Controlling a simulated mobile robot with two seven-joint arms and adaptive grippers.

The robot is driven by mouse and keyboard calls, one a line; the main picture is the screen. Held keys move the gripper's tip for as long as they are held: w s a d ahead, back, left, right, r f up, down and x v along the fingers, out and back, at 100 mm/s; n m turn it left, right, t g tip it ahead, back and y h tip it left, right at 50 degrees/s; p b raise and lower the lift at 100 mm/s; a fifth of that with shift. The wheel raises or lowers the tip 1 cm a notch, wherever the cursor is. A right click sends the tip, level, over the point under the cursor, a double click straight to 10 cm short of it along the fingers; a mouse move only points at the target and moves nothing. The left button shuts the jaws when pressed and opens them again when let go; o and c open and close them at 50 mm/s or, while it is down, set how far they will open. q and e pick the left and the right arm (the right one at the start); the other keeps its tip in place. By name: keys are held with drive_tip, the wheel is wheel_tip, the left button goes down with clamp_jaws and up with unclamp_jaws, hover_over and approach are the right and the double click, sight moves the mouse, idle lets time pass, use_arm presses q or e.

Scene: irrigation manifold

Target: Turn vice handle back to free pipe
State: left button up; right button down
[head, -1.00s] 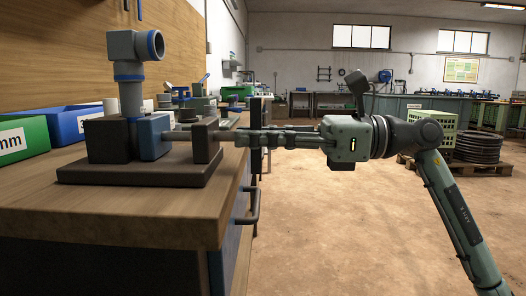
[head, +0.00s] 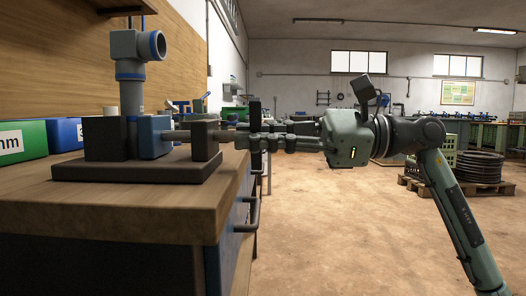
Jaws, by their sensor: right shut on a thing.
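A grey pipe (head: 130,95) with blue rings and an elbow-like fitting on top stands upright in the vice on the bench at left. The vice has a dark fixed block (head: 105,138), a blue jaw (head: 155,136) against the pipe side, and a dark end block (head: 206,141) on a dark base (head: 138,172). A grey screw (head: 180,136) runs from the blue jaw to the end block. My right gripper (head: 243,139) reaches in from the right and is shut on the vice handle just beyond the end block. My left gripper is out of view.
The wooden bench top (head: 120,215) ends just right of the vice, with a drawer pull (head: 251,215) below its edge. A green bin (head: 20,142) and a blue bin (head: 66,134) stand behind. The floor (head: 340,230) at right is open.

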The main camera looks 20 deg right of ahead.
drive_tip(key=shift+n, duration=0.6)
drive_tip(key=shift+b, duration=0.3)
drive_tip(key=shift+f+n+b, duration=0.15)
drive_tip(key=shift+n+b, duration=0.35)
drive_tip(key=shift+b, duration=0.1)
drive_tip(key=shift+n, duration=1.5)
